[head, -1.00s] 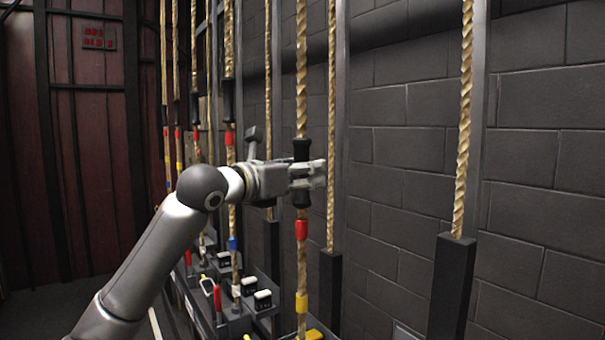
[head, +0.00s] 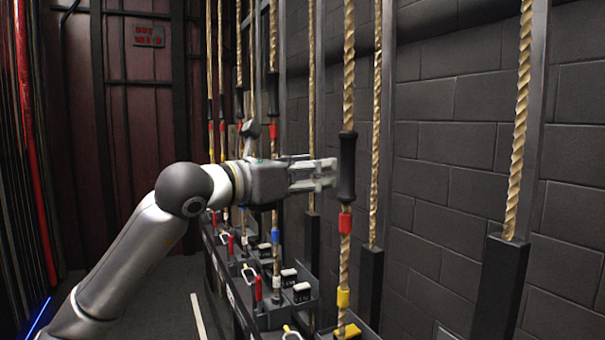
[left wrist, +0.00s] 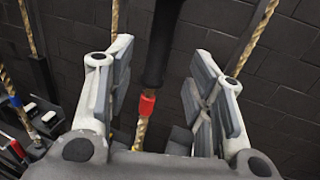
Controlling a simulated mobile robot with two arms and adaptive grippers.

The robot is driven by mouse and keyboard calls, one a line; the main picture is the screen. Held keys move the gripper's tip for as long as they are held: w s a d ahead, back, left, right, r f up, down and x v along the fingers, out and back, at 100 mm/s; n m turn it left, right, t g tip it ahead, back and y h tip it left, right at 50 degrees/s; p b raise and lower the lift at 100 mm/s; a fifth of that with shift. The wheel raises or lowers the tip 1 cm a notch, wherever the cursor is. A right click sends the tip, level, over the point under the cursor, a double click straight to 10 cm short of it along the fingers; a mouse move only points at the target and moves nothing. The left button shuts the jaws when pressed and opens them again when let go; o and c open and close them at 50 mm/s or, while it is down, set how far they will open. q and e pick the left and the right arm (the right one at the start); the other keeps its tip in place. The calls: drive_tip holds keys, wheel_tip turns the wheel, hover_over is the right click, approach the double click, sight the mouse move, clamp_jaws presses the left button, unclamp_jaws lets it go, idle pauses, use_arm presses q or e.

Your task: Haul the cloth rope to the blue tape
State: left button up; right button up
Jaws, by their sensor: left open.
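The nearest cloth rope (head: 348,70) hangs upright with a black grip sleeve (head: 348,165) on it. Red tape (head: 345,222) and, lower, yellow tape (head: 343,298) wrap this rope below the sleeve. Blue tape (head: 275,236) shows on a rope farther back, and at the left edge of the left wrist view (left wrist: 15,101). My left gripper (head: 325,175) is open, with its fingertips at the sleeve's left edge. In the left wrist view the sleeve (left wrist: 162,45) lies between the spread fingers, with clear gaps on both sides. My right gripper does not show.
More ropes hang in a row behind and to the right (head: 520,120), some entering dark posts (head: 503,285). A low rail (head: 290,318) with levers and locks runs beneath them. A grey block wall (head: 450,150) stands behind. The floor at left is clear.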

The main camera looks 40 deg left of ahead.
use_arm(q)
drive_tip(key=shift+s+a, duration=0.15)
drive_tip(key=shift+s, duration=0.85)
idle(0.4)
